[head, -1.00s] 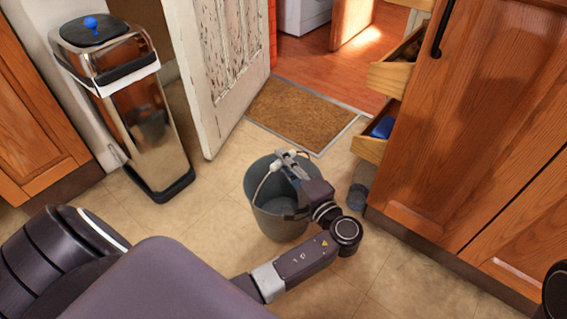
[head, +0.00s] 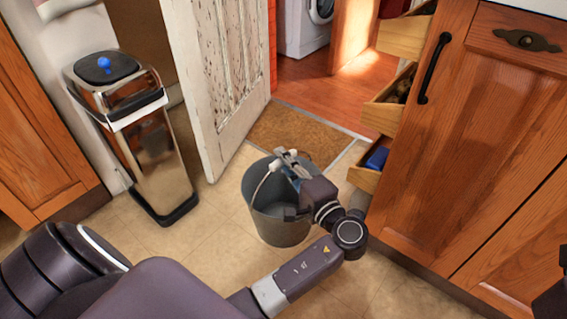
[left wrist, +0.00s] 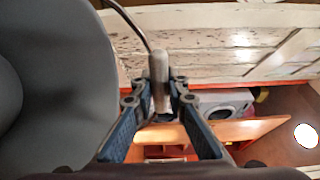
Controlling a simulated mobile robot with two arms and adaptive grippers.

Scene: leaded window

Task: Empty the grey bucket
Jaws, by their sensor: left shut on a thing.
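The grey bucket (head: 278,230) is in the middle of the head view, below the doormat. Its mouth faces up, and the part of its inside that shows is plain grey; its bottom is hidden. My left gripper (head: 287,160) is over the bucket's mouth, shut on the bucket's handle (left wrist: 159,68). In the left wrist view the handle's pale grip sits between the two fingers, and the bucket's wall (left wrist: 55,85) fills the left side. I cannot tell whether the bucket touches the floor. My right gripper is not in view.
A shiny metal bin (head: 150,150) with a blue knob on its lid stands at the left. A worn white door (head: 225,70) stands open beside the doormat (head: 300,130). Open drawers (head: 385,115) jut from the wooden cabinets (head: 480,150) at the right. A washing machine (head: 310,25) is beyond the doorway.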

